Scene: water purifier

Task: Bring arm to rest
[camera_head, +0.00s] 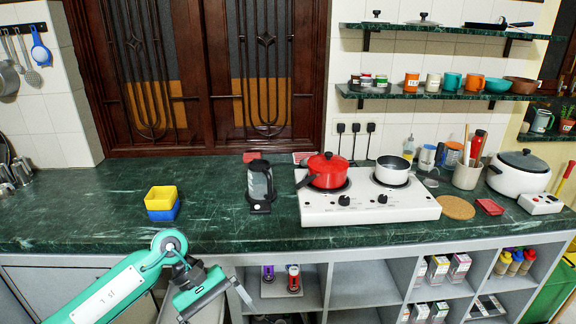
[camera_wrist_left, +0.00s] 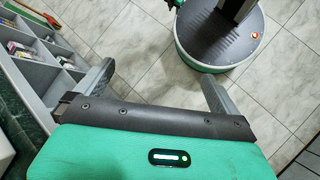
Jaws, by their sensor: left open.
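My left arm comes in from the lower left in the head view. Its gripper (camera_head: 214,306) is in front of the counter's front edge, apart from the things on the counter. In the left wrist view the gripper (camera_wrist_left: 155,84) has its two fingers spread wide, with only tiled floor between them. It is open and empty. My right gripper is not in view. A dark, clear-walled appliance (camera_head: 260,183) stands upright on the green counter (camera_head: 105,205), behind and to the right of my left gripper.
A yellow box (camera_head: 161,197) sits on a blue one (camera_head: 164,214). A white stove (camera_head: 370,206) carries a red pot (camera_head: 328,170) and a white pan (camera_head: 392,168). Open shelves (camera_head: 360,285) lie under the counter. The left wrist view shows clear floor (camera_wrist_left: 150,35) beside my round base.

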